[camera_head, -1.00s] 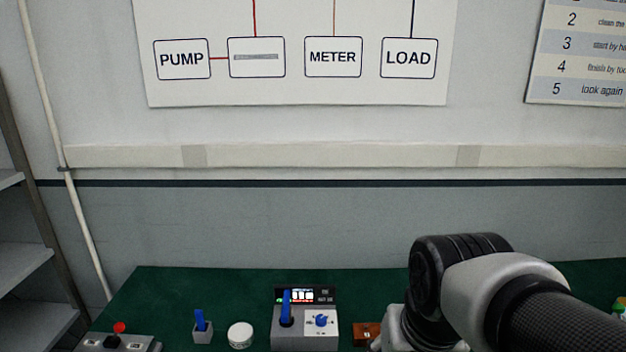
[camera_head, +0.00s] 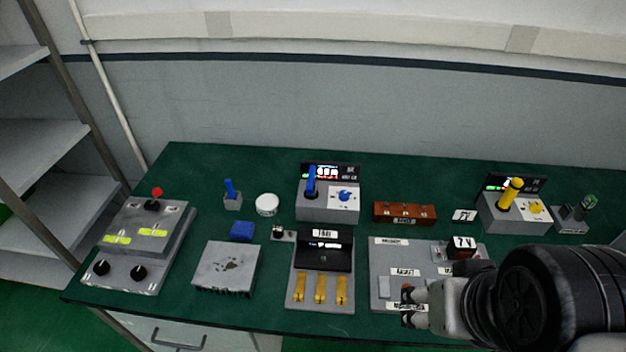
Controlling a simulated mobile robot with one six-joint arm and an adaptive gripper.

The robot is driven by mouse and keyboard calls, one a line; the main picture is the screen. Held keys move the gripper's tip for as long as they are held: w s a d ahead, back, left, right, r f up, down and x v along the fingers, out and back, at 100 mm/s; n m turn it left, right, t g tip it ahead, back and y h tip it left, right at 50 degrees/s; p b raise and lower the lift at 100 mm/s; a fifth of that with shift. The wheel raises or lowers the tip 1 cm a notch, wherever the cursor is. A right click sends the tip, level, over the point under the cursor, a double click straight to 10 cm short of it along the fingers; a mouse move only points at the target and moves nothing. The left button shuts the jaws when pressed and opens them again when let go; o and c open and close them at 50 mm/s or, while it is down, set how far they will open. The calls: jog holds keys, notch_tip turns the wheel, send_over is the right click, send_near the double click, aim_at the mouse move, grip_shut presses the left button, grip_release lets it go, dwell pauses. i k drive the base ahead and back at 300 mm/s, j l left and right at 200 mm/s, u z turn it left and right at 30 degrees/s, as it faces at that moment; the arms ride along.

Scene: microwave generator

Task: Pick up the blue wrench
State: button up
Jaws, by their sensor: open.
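No object is clearly readable as a wrench. A blue upright piece (camera_head: 230,188) stands in a small grey holder at the back left of the green table. A taller blue handle (camera_head: 311,181) stands on a grey box with a lit display, right of the holder. I cannot tell which is the blue wrench. My gripper (camera_head: 408,305) is at the lower right, pointing left over the front of a grey panel. Its dark fingertips are apart with nothing visible between them. It is well to the right of and nearer than both blue pieces.
A grey control box (camera_head: 140,245) with a red-topped lever stands at left. A grey plate (camera_head: 227,268), blue block (camera_head: 242,231) and white round lid (camera_head: 267,204) lie nearby. A box with a yellow handle (camera_head: 510,193) stands at right. Shelves (camera_head: 45,150) stand left of the table.

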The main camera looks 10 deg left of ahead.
aim_at(310, 193)
jog(key=z, duration=0.7)
jog(key=u, duration=1.25)
